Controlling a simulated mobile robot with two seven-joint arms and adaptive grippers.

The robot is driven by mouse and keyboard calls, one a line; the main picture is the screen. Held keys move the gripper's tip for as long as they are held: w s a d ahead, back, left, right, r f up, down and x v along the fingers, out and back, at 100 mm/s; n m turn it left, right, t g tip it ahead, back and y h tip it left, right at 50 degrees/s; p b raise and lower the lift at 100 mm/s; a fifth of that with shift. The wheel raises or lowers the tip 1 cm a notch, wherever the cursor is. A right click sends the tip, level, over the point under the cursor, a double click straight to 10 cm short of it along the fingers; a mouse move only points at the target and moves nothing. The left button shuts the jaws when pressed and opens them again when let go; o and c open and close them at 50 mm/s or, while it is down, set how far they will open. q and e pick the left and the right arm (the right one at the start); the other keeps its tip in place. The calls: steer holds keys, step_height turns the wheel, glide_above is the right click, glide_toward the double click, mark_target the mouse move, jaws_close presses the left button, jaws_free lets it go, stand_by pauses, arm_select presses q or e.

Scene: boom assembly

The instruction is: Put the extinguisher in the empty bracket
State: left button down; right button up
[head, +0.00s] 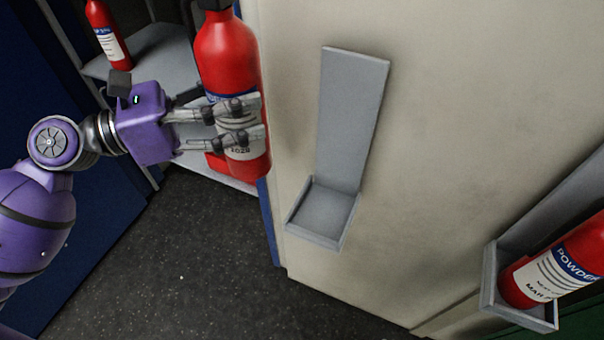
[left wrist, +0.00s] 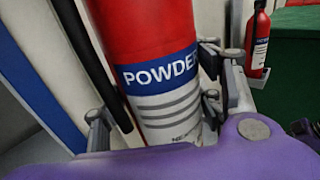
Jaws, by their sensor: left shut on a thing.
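A red extinguisher (head: 228,62) with a blue and white label is held upright by my left gripper (head: 262,122). The gripper's fingers are shut around its label area. In the left wrist view the extinguisher (left wrist: 150,40) fills the middle, with fingers (left wrist: 208,85) on both sides of it. The empty grey bracket (head: 352,115) is fixed to the cream wall, to the right of the held extinguisher and apart from it. It has a tall back plate and a shallow tray at its foot. My right gripper is not in view.
Another extinguisher (head: 540,275) sits in a second bracket (head: 490,285) at the lower right. A grey shelf (head: 160,60) at the upper left carries a smaller-looking extinguisher (head: 107,38). The cream wall (head: 460,120) between the brackets is bare. Dark floor (head: 180,270) lies below.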

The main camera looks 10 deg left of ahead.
arm_select(q)
steer(key=shift+d+r, duration=0.1)
steer(key=shift+r, duration=0.15)
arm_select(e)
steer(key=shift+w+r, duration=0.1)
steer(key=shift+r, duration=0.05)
arm_select(q)
steer(key=s+d+f, duration=0.1)
steer(key=d+f, duration=1.2)
steer(key=shift+s+d, duration=0.15)
steer(key=shift+d, duration=0.25)
steer(key=c, duration=0.5)
jaws_free()
steer(key=shift+s+f, duration=0.1)
steer(key=shift+f, duration=0.25)
steer(key=shift+c, duration=0.2)
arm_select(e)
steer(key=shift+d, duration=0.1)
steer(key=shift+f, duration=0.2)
